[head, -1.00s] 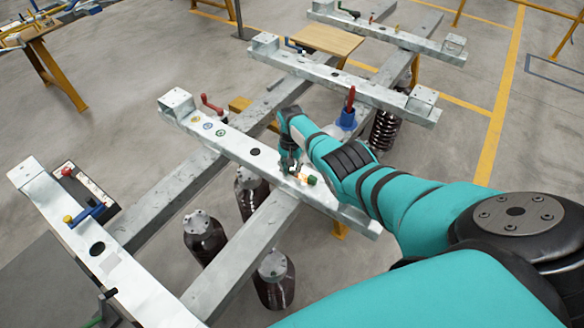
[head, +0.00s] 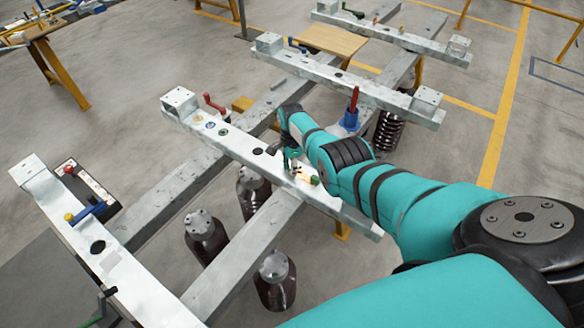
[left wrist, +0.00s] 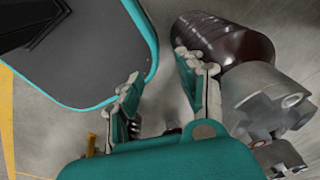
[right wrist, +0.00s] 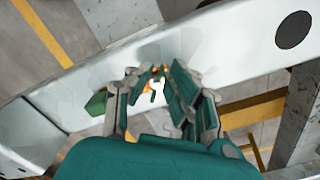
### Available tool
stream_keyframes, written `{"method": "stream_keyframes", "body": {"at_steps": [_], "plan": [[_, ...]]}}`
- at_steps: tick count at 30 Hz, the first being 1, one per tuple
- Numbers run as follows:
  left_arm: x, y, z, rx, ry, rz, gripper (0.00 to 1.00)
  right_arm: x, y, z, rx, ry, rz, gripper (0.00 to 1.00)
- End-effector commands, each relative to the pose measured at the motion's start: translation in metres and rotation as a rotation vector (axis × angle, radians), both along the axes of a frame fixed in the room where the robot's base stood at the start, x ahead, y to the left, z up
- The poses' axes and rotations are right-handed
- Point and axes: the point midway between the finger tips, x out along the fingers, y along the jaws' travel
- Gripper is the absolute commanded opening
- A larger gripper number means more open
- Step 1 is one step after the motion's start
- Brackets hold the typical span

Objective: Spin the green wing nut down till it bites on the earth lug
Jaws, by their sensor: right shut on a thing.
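My right gripper (head: 291,166) points down at the galvanized crossbeam (head: 240,146) in the middle of the head view. In the right wrist view its fingers (right wrist: 158,78) close on a small part at the beam, most likely the green wing nut (right wrist: 162,69), which they largely hide. An orange-copper piece, perhaps the earth lug (right wrist: 157,86), shows between the fingers. A green block (right wrist: 97,103) lies just left of them; it also shows in the head view (head: 315,180). Whether the nut touches the lug is hidden. My left gripper (left wrist: 163,88) is open and empty.
A red-handled blue fixture (head: 350,118) stands behind my right arm. A red crank (head: 213,104) rises at the beam's far side. Dark cylinders (head: 205,236) stand below the beams. In the left wrist view, a dark cylinder (left wrist: 225,42) is near the fingers.

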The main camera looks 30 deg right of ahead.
Motion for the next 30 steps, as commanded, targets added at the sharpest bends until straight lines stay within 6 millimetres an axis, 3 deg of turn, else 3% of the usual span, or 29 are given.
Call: {"method": "stream_keyframes", "body": {"at_steps": [30], "plan": [[0.000,0.000,-0.018,0.000,0.000,0.000,0.39,0.010,-0.009,0.003,-0.001,-0.010,-0.966,0.00]]}}
